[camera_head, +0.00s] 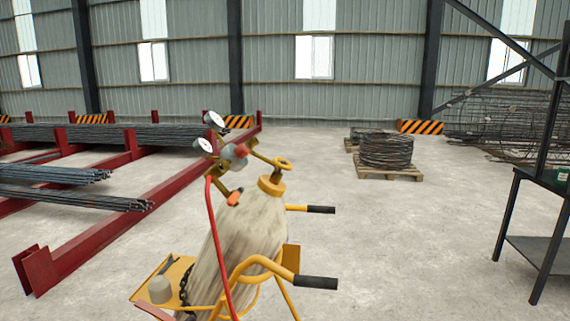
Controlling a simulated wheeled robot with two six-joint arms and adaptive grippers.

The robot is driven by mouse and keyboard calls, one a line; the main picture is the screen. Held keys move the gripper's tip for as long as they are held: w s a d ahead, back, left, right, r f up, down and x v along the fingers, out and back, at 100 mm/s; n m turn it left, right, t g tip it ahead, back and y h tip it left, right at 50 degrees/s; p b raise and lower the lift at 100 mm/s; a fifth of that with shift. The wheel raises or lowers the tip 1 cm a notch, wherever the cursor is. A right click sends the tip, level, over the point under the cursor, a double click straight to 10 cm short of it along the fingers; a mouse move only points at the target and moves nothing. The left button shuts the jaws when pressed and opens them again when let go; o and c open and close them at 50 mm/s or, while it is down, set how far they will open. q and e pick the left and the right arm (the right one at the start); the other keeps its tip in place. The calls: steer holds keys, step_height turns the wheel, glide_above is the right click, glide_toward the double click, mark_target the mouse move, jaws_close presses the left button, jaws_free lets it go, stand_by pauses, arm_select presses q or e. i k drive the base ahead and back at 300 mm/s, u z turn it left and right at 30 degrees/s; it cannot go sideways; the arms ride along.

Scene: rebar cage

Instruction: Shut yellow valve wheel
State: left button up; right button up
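The yellow valve wheel (283,163) sits on top of a worn grey-white gas cylinder (245,236), near the middle of the head view. A red hose (214,240) hangs down from the regulator. The cylinder leans in a yellow cart (262,262) with two black-gripped handles pointing right. Neither of my grippers shows in this view. How far the valve is turned cannot be told.
Red steel racks (120,225) with bundled rebar (70,174) stand on the left. A wire coil (385,149) sits on a pallet at the back. A dark metal table (535,258) stands at the right edge. The concrete floor right of the cart is clear.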

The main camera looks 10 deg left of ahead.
mark_target(283, 163)
steer(key=u, duration=0.45)
steer(key=k, duration=1.1)
steer(key=z, duration=0.6)
steer(key=i, duration=1.15)
steer(key=u, duration=0.45)
steer(key=i, duration=0.75)
steer(key=u, duration=0.8)
